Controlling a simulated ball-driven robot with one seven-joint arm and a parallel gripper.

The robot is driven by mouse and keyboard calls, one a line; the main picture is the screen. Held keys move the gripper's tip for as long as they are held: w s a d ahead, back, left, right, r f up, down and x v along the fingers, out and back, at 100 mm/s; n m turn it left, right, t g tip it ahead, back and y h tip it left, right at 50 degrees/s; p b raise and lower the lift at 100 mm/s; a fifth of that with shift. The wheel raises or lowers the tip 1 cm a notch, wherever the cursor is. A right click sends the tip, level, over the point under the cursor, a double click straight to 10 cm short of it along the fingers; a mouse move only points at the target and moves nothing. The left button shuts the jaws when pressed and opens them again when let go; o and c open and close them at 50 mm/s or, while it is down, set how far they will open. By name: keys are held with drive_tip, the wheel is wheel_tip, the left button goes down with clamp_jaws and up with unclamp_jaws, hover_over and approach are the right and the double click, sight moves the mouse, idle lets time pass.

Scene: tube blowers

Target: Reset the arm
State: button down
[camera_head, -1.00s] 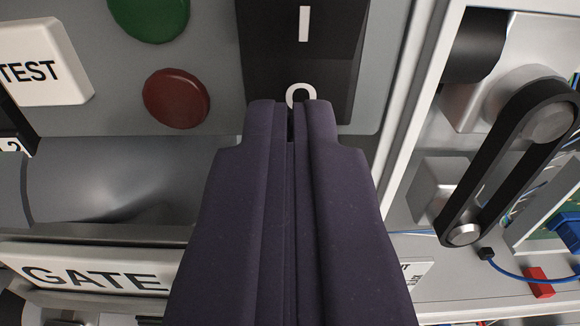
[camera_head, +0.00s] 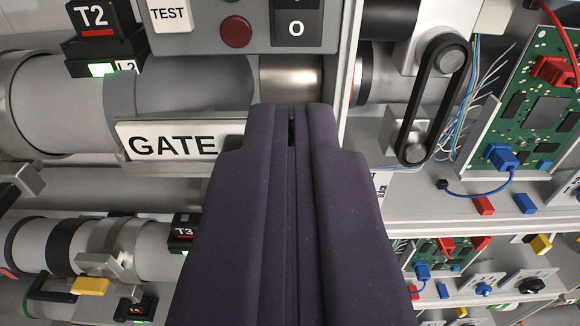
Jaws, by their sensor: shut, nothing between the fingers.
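My gripper (camera_head: 291,112) fills the lower middle of the view. Its two dark purple fingers are pressed together with nothing between them. The fingertips overlap a metal tube section just below the control panel (camera_head: 262,38). The panel carries a black I/O rocker switch (camera_head: 296,22), of which the O half shows, a dark red button (camera_head: 235,32) and a white TEST button (camera_head: 169,14). The fingers appear clear of the switch. They hide part of the tube and the right end of the GATE label (camera_head: 172,144).
At left are grey tubes with a T2 box (camera_head: 100,20) above a lit green lamp (camera_head: 102,69), and a T3 box (camera_head: 184,228) lower down. At right are a black belt drive (camera_head: 436,98), a green circuit board (camera_head: 542,100) and blue and red plugs. A vertical white frame post stands just right of the fingertips.

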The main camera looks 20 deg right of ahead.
drive_tip(key=s+a+f+n+g+y+b, duration=0.1)
drive_tip(key=s+a+f+n+y+b, duration=0.2)
drive_tip(key=a+f+b, duration=1)
wheel_tip(320, 180, down, 3)
drive_tip(key=s+y+b, duration=0.1)
drive_tip(key=s+b, duration=0.1)
drive_tip(key=b, duration=0.2)
drive_tip(key=shift+a+r+y, duration=0.2)
drive_tip(key=shift+a+y, duration=0.1)
drive_tip(key=shift+y, duration=0.1)
idle(0.4)
